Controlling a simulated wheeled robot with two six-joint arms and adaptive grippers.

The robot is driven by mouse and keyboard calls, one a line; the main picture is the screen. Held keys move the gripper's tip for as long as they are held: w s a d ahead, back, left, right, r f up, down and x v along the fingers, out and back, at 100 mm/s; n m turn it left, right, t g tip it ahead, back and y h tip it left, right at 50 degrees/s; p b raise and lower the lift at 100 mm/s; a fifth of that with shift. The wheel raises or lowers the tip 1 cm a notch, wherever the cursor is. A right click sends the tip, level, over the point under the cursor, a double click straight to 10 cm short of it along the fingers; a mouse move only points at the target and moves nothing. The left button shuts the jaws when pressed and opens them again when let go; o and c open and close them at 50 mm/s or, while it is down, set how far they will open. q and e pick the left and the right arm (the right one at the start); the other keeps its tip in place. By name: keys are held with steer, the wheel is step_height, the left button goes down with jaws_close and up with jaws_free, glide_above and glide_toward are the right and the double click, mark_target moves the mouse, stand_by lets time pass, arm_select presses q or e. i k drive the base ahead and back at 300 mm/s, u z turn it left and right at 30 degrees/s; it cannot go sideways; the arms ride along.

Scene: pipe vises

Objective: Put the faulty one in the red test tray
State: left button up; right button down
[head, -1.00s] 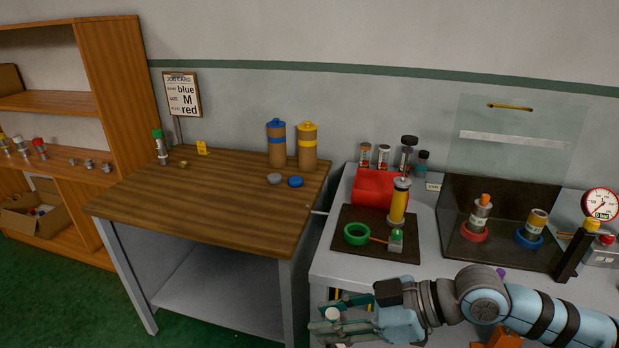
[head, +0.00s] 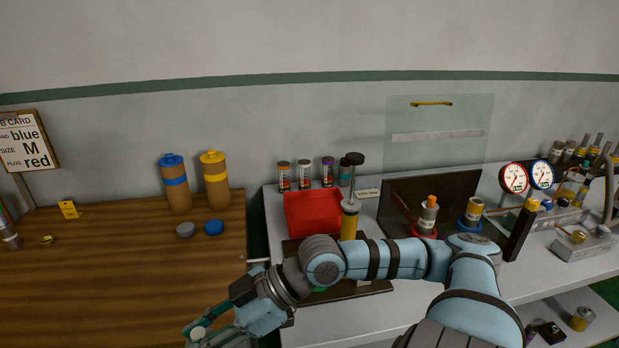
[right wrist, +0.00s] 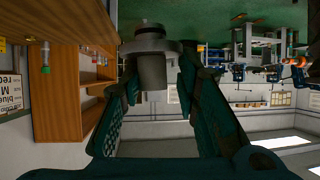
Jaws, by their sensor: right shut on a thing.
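The red test tray (head: 313,211) sits on the white bench, left of the dark backboard; it looks empty. My right gripper (head: 208,328) is low at the bottom of the head view, in front of the wooden table and well left of and nearer than the tray. It is shut on a grey cylinder with a wider flanged end (right wrist: 152,68), which shows between the fingers in the right wrist view. Only its pale round end (head: 204,321) shows in the head view. Whether it carries a fault mark cannot be told. My left gripper is not in view.
My right arm crosses in front of the white bench (head: 365,320), hiding part of a dark mat. Blue and yellow-banded bottles (head: 174,185) stand on the wooden table (head: 110,265).

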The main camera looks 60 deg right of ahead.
mark_target(319, 215)
steer(key=z, duration=0.6)
steer(key=i, duration=0.85)
steer(key=z, duration=0.75)
